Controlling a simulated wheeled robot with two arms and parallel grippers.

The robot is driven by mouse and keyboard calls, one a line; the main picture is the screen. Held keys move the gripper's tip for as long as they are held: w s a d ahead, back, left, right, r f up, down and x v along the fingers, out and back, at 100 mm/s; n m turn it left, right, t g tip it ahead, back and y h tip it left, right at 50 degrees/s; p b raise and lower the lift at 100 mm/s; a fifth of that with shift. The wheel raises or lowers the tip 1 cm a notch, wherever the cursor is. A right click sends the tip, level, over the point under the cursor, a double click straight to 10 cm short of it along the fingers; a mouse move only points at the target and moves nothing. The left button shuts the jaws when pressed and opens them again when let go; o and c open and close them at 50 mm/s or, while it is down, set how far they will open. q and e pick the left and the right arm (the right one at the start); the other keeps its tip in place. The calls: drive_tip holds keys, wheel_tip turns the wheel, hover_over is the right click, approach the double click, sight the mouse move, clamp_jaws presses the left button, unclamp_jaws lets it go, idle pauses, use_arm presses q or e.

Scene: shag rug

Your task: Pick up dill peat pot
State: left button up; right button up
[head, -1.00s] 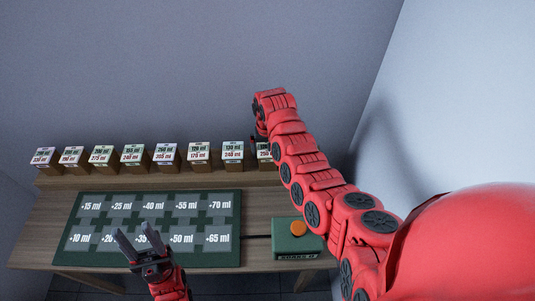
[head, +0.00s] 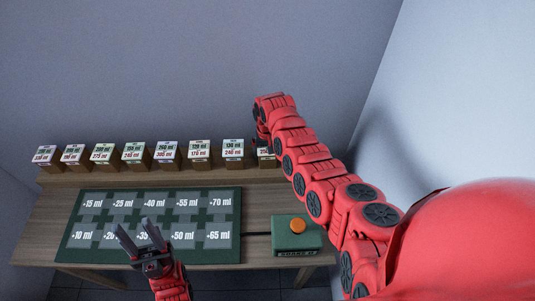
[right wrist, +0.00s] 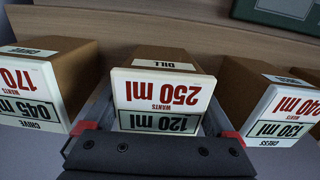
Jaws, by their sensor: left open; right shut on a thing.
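The dill peat pot (right wrist: 165,88) is a brown pot with a white front label, upside down in the right wrist view, marked DILL and wants 250 ml. My right gripper (right wrist: 156,118) is shut on it, one finger along each side. In the head view the dill pot (head: 265,153) shows at the right end of the visible row, partly hidden by my right arm. I cannot tell whether it is clear of the shelf. My left gripper (head: 134,228) is open and empty above the front of the green mat.
Neighbouring pots, chive (right wrist: 40,85) and cress (right wrist: 275,100), stand close on both sides. Several more pots stand along the shelf (head: 120,176). The green mat (head: 70,243) bears ml-marked tiles. A green box (head: 283,240) with an orange button sits right of it.

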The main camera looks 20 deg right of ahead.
drive_tip(key=shift+c, duration=1.2)
drive_tip(key=shift+r, duration=0.1)
